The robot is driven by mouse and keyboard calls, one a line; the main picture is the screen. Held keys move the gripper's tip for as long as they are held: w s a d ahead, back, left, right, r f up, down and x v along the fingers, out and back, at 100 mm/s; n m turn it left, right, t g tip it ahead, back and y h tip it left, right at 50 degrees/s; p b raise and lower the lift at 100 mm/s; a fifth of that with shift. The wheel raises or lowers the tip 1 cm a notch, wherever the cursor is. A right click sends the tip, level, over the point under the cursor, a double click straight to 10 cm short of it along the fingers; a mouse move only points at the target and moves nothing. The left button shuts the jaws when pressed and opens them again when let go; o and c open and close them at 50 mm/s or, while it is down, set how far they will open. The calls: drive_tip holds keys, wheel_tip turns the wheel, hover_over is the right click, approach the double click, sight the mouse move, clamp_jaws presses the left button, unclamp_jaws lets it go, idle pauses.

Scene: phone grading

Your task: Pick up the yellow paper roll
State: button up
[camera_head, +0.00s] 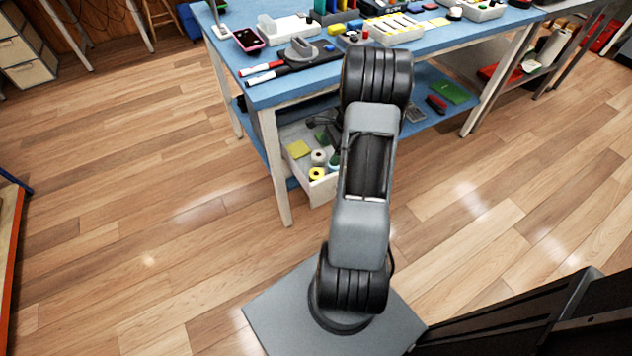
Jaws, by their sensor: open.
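A yellow paper roll (317,174) sits at the front of an open white drawer (322,192) under the blue workbench. A pale roll (318,157) is just behind it, and a teal roll (334,165) is beside it on the right, partly hidden by my arm. My gripper (322,128) is a dark shape at the back of the drawer area, above and behind the rolls. It is apart from the yellow roll. It is open, though its fingers are small and partly covered by my arm.
A yellow pad (299,149) lies in the drawer, left of the rolls. The table leg (272,165) stands close to the drawer's left side. The blue tabletop (262,95) above holds markers, a pink phone (248,40) and trays. The floor in front is clear.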

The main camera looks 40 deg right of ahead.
sight(317, 173)
drive_tip(key=b+x, duration=0.3)
drive_tip(key=x, duration=0.8)
drive_tip(key=shift+w+a+f+b, duration=0.1)
drive_tip(key=shift+a+f+b, duration=0.15)
drive_tip(key=shift+f+b, duration=0.1)
drive_tip(key=shift+r, duration=0.1)
drive_tip(key=shift+c, duration=0.5)
drive_tip(key=c, duration=0.9)
